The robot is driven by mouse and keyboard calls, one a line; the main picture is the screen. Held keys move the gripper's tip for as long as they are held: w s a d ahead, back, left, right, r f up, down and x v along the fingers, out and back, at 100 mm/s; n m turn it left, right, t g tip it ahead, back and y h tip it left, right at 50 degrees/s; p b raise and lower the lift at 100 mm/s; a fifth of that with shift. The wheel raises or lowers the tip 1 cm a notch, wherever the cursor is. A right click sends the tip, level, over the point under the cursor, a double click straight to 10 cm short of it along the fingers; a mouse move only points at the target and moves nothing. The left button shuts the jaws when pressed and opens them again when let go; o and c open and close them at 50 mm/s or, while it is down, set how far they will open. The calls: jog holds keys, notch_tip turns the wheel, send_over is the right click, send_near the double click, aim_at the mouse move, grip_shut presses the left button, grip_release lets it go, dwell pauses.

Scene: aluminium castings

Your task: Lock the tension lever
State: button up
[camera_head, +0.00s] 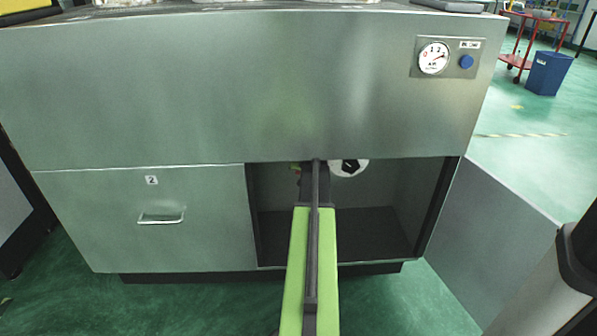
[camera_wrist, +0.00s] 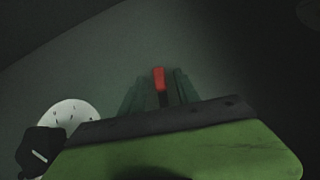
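The lever, with a red grip (camera_wrist: 159,78) and a dark shaft, shows in the wrist view between the two fingers of my gripper (camera_wrist: 160,90). The fingers stand apart, with a visible gap on either side of the lever. I cannot tell how deep the lever lies between them. In the head view my arm reaches into the open lower compartment (camera_head: 385,220) of the grey cabinet, and the gripper's tips and the lever are hidden. A white dial (camera_wrist: 78,112) with small marks lies left of the fingers, with a black knob (camera_wrist: 40,148) by it.
The cabinet's upper panel (camera_head: 230,90) overhangs the compartment closely above my arm. A drawer (camera_head: 110,220) marked 2 is shut at the left. A grey door panel (camera_head: 490,245) stands open at the right. A pressure gauge (camera_head: 433,58) and blue button (camera_head: 466,62) sit upper right.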

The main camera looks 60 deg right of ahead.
jog(key=shift+c, duration=0.2)
grip_shut()
dwell(1.1)
